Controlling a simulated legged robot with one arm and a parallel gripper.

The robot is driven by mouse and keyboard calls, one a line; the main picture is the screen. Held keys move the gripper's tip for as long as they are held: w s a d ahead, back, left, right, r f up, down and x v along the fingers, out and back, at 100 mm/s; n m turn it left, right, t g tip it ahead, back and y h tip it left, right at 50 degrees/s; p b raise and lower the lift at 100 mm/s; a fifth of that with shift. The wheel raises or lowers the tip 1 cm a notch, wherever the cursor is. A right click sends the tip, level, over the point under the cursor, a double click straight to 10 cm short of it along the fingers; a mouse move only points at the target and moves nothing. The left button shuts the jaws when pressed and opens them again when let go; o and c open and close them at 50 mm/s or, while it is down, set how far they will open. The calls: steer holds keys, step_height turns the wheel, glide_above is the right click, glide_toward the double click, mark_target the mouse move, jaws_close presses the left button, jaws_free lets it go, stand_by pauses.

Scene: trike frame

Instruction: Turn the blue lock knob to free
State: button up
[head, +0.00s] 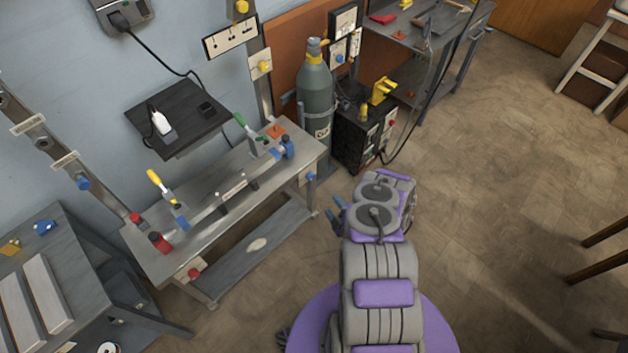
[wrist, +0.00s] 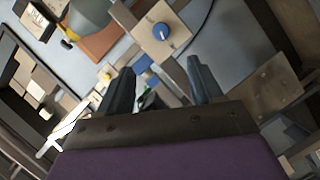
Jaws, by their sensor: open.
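A round blue knob (wrist: 160,32) with a light mark on its face sits on a square beige plate (wrist: 177,42) in the wrist view. It appears to be the blue knob (head: 310,176) on the right front end of the workbench in the head view, though that one is small. My gripper (wrist: 162,88) is open, with its two dark fingers apart and nothing clearly between them. The knob shows beyond the fingertips, apart from them. In the head view my gripper (head: 337,214) is low, right of the bench and below the knob. Which way the knob is set is unclear.
The grey workbench (head: 210,205) carries a clamped tube, a yellow-handled and a green-handled clamp. A red knob (head: 194,272) is on its left front. A gas cylinder (head: 315,95) and a black welder box (head: 357,140) stand behind.

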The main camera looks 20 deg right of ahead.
mark_target(312, 179)
steer(key=b+x, duration=0.1)
steer(key=x, duration=0.4)
steer(key=b+x, duration=0.2)
steer(key=x, duration=0.3)
steer(key=b+x, duration=0.2)
steer(key=x, duration=0.3)
steer(key=shift+w+a+f, duration=0.2)
steer(key=shift+a, duration=0.1)
steer(key=shift+w, duration=0.8)
steer(key=shift+d, duration=0.1)
steer(key=c, duration=1.1)
